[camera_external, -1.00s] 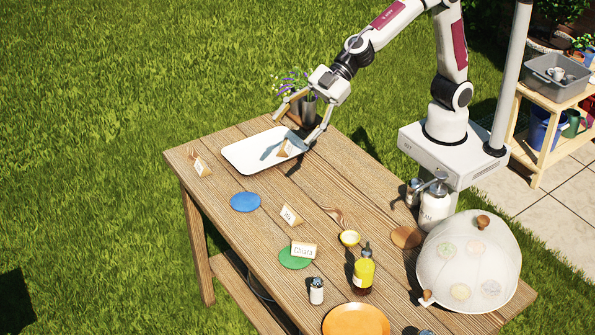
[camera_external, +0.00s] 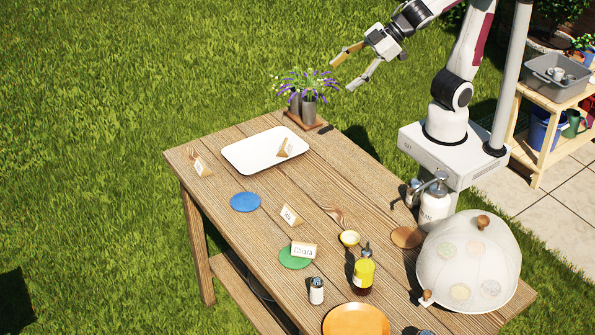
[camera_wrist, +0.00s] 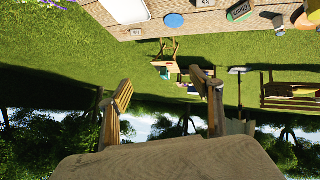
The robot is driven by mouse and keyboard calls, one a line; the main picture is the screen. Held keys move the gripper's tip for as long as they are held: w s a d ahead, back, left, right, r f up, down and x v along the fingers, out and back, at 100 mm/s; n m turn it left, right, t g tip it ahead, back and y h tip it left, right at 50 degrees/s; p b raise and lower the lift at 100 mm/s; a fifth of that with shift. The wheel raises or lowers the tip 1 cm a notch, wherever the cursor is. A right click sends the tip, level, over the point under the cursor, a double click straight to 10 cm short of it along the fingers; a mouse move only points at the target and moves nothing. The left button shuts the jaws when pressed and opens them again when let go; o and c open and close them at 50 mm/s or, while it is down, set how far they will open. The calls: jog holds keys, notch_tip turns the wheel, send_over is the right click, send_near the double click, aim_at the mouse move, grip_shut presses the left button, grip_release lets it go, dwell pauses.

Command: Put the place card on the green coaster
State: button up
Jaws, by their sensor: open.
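A folded place card with a name like "Chiara" (camera_external: 304,250) stands upright at the green coaster (camera_external: 290,262), overlapping its right part in the outside view. Other place cards stand on the white tray (camera_external: 245,156), at the left table edge (camera_external: 202,166) and mid-table (camera_external: 291,215). The card on the tray (camera_external: 286,148) is tilted-looking; its writing is too small to read. My gripper (camera_external: 344,76) is open and empty, high beyond the table's back edge. Its two fingers show apart in the wrist view (camera_wrist: 160,92).
A blue coaster (camera_external: 245,202) lies bare. A flower pot (camera_external: 308,110) stands at the back corner below my gripper.

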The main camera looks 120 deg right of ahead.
jog(key=s+a+f+g+y, duration=0.1)
jog(key=s+a+f, duration=0.3)
jog(key=s, duration=0.4)
jog(key=s+a+f+g+y, duration=0.2)
jog(key=s+a+f+y, duration=0.1)
jog(key=s, duration=0.6)
jog(key=shift+s+a+f+n+g, duration=0.2)
jog(key=shift+a+f+n+g, duration=0.15)
jog(key=shift+f, duration=0.3)
